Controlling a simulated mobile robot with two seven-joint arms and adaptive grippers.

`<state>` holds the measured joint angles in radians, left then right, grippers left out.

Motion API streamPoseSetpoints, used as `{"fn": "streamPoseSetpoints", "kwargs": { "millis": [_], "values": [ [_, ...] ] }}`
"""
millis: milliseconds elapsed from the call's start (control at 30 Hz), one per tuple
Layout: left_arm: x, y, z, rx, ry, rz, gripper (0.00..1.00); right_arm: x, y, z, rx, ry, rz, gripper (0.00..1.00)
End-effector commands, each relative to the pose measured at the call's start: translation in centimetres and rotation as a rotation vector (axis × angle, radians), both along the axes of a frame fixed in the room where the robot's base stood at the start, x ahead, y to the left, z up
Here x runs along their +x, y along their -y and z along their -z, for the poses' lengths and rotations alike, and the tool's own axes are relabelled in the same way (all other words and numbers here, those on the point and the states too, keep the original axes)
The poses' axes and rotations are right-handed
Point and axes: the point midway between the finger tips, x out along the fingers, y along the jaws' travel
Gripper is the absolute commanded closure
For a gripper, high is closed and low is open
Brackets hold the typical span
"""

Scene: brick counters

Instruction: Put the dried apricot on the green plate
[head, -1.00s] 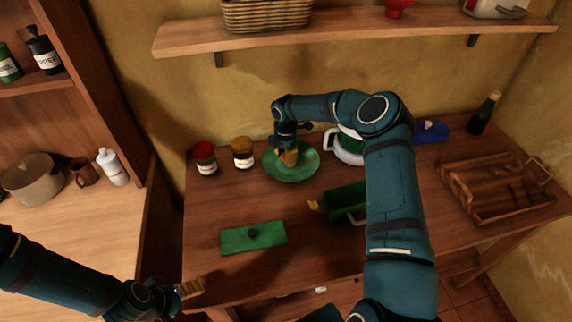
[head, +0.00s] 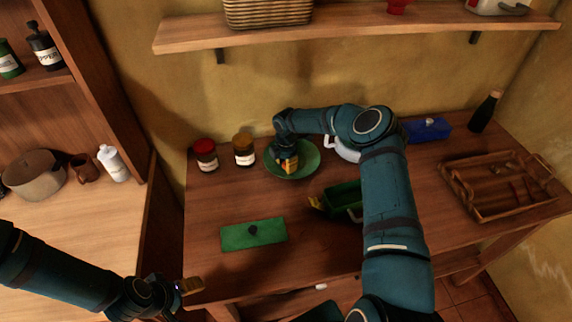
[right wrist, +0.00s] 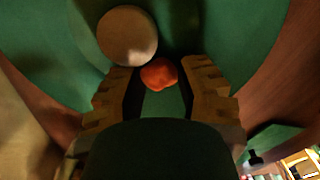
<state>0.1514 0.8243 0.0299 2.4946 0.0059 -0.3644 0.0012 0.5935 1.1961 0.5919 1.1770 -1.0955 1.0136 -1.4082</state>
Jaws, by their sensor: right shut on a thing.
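The green plate (head: 307,166) lies at the back of the wooden counter. My right gripper (head: 288,163) points down over the plate. In the right wrist view, the dried apricot (right wrist: 159,74) is a small orange-red lump between the fingertips of that gripper (right wrist: 160,82), which is shut on it. The green plate (right wrist: 240,40) fills the background there.
A round beige thing (right wrist: 127,35) shows beside the apricot. A red-lidded jar (head: 205,155) and a yellow-lidded jar (head: 243,150) stand left of the plate. A green box (head: 340,198), a green lid (head: 253,234) and a wooden tray (head: 480,212) are also on the counter.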

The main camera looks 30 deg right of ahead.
Motion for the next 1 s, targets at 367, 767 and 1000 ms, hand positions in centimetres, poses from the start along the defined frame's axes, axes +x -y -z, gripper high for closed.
{"fn": "streamPoseSetpoints", "kwargs": {
  "millis": [367,767,1000],
  "values": [
    [0.0,0.0,0.1,0.000,0.000,0.000,0.29,-0.1,0.0,0.2,0.001,-0.002,0.000,0.38],
    [0.0,0.0,-0.4,-0.001,0.000,0.000,0.29,0.0,0.0,-4.0,-0.002,0.003,-0.001,0.38],
    [0.0,0.0,-0.2,0.000,0.000,0.000,0.29,-0.1,0.1,-8.9,-0.002,0.001,-0.001,0.38]
  ]
}}
